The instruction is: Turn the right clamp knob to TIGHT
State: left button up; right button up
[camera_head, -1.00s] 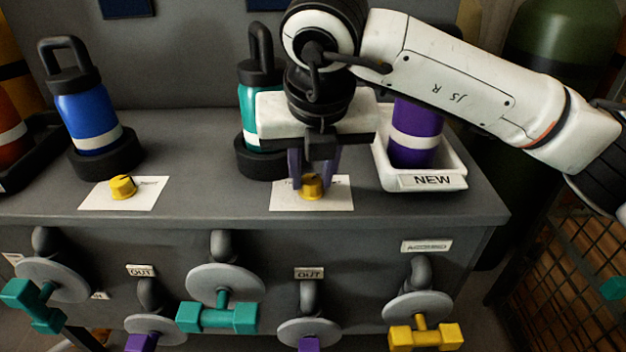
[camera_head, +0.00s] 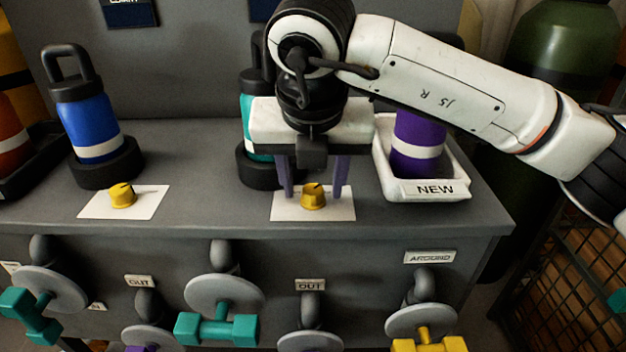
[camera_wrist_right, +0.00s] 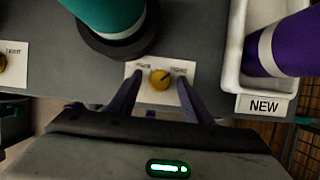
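The right clamp knob (camera_head: 313,197) is yellow and sits on a white label card (camera_head: 285,208) in front of the teal bottle. In the right wrist view the knob (camera_wrist_right: 160,80) shows a dark mark on top that seems to point toward the upper right. Small print stands at both sides of the card, too small to read surely. My right gripper (camera_head: 315,188) is open, its two purple fingers spread at either side of the knob with gaps visible. In the right wrist view the gripper (camera_wrist_right: 155,98) also shows clear of it. My left gripper is not in view.
The teal bottle (camera_head: 247,120) stands in a black holder behind the knob. A white NEW tray (camera_head: 450,187) with a purple bottle (camera_head: 415,155) is close at the right. Another yellow knob (camera_head: 122,195) and a blue bottle (camera_head: 90,125) are left. Valve handles line the front below.

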jog(key=p+v, duration=0.1)
jog(key=v, duration=0.4)
jog(key=shift+r, duration=0.2)
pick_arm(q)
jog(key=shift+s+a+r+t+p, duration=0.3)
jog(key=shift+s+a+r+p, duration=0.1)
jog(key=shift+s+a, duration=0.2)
pick_arm(e)
jog(key=v, duration=0.5)
jog(key=shift+s, duration=0.15)
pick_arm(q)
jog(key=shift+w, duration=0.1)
pick_arm(e)
jog(key=shift+f, duration=0.1)
